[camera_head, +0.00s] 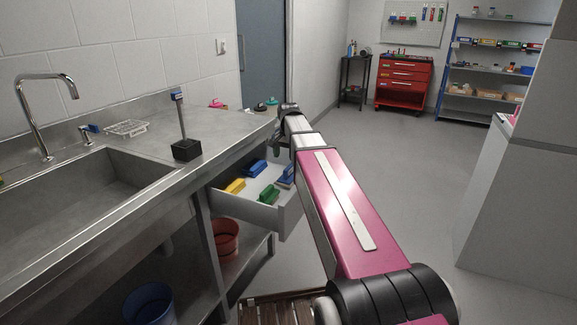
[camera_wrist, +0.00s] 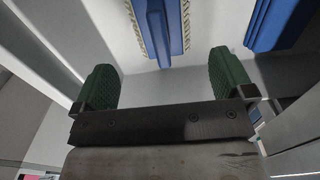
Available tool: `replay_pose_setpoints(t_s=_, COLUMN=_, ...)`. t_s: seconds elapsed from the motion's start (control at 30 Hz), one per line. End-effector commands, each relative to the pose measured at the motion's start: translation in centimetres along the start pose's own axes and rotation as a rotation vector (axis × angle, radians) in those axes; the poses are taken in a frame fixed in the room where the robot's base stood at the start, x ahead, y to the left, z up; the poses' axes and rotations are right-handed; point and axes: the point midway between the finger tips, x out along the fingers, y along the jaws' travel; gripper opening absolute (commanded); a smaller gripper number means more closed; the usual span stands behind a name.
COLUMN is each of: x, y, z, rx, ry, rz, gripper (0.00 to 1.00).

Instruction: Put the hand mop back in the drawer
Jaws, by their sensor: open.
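The drawer (camera_head: 265,212) under the steel counter is pulled open, with its pale inside showing. In it lie a yellow-handled item (camera_head: 235,186), a green one (camera_head: 268,195) and blue ones, one at the back (camera_head: 256,168) and one at the right (camera_head: 286,177). I cannot tell for sure which is the hand mop. In the wrist view, a blue piece with beige bristly edges (camera_wrist: 162,25) lies beyond my gripper (camera_wrist: 165,72), its near end roughly centred between the green fingers. My gripper is open and holds nothing. A second blue piece (camera_wrist: 270,24) is at the upper right.
A sink (camera_head: 90,195) and a black block with an upright handle (camera_head: 186,150) are on the counter. Red (camera_head: 226,240) and blue (camera_head: 150,303) buckets stand below. A red tool cabinet (camera_head: 403,82) and shelves are far back.

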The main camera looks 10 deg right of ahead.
Motion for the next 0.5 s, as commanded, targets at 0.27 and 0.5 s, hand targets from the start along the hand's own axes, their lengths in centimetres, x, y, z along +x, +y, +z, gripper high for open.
replay_pose_setpoints(t_s=0.27, x=-2.6, y=0.0, z=0.0, rx=0.000, ry=0.000, rz=0.000, gripper=0.99)
replay_pose_setpoints(t_s=0.5, x=-2.9, y=0.0, z=0.0, rx=0.000, ry=0.000, rz=0.000, gripper=0.99)
